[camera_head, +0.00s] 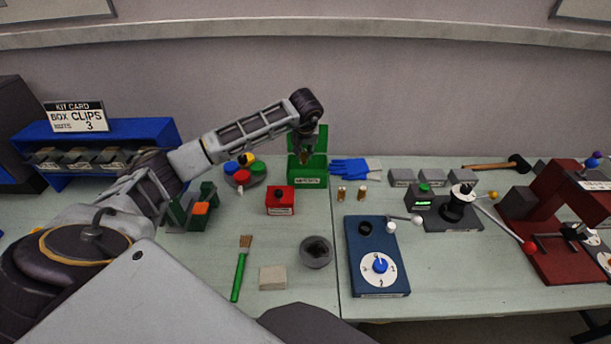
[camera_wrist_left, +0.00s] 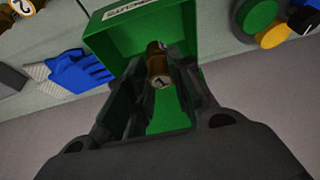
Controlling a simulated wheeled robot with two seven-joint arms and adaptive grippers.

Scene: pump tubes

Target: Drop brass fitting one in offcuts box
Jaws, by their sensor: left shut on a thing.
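The green offcuts box (camera_head: 314,181) stands on the table near the wall, with a white label on its front. It also shows in the left wrist view (camera_wrist_left: 118,38). My left gripper (camera_head: 304,152) points down at the box's opening. It is shut on brass fitting one (camera_wrist_left: 158,66), a small brown-gold cylinder whose end is marked 1. The fitting is between the fingertips over the green inside of the box; its exact height there is hard to tell. My right gripper is in neither view.
Two other brass fittings (camera_head: 341,194) stand right of the box, in front of blue gloves (camera_head: 350,169). A red box (camera_head: 280,200) stands in front left, and colored round caps (camera_head: 243,175) lie to the left. The table's front middle holds a brush (camera_head: 240,268) and a dark ring (camera_head: 316,251).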

